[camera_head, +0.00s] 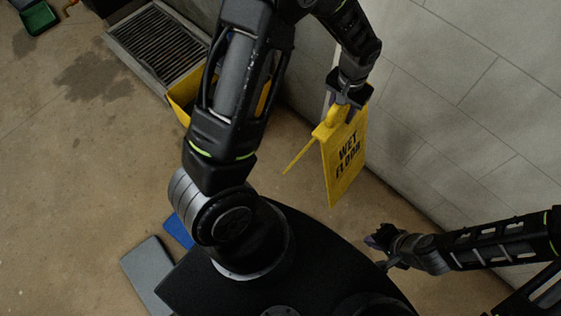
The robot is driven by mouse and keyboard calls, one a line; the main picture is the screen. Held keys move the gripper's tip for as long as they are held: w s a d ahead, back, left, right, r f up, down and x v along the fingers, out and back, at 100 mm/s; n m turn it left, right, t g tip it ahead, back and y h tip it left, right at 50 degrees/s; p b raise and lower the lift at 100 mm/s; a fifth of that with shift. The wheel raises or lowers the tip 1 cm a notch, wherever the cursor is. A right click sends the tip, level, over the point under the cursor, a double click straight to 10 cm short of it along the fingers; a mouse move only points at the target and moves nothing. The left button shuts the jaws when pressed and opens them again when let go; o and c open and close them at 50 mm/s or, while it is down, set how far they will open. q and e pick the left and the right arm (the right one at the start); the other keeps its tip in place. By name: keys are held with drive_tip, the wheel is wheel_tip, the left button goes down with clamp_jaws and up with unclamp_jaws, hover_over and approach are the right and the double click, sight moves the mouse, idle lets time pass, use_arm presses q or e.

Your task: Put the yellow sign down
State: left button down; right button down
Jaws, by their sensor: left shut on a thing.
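The yellow sign (343,156) reads "WET FLOOR" and hangs near the tiled wall, its panels slightly spread. My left gripper (346,103) is shut on the top of the yellow sign and partly hides it. I cannot tell whether the sign's lower edge touches the floor. My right gripper (379,244) is lower in the view, apart from the sign, beside my base. Its fingers are small and dark, so I cannot tell whether they are open.
The tiled wall (460,90) runs along the right. A metal grate (160,45) and a yellow container (183,97) are at the upper left. A green tray (38,18) lies far left. Grey (148,272) and blue (178,230) flat objects lie beside my base. Open floor (80,170) is at left.

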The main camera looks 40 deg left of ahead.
idle(0.3)
use_arm(q)
drive_tip(key=s+a+f+n+b, duration=0.4)
drive_tip(key=a+f+n+b, duration=0.4)
drive_tip(key=s+a+f+n+b, duration=0.5)
drive_tip(key=a+f+n+b, duration=0.3)
drive_tip(key=n+b, duration=0.1)
drive_tip(key=shift+f, duration=0.35)
wheel_tip(320, 180, down, 6)
drive_tip(key=b, duration=0.2)
drive_tip(key=shift+f, duration=0.15)
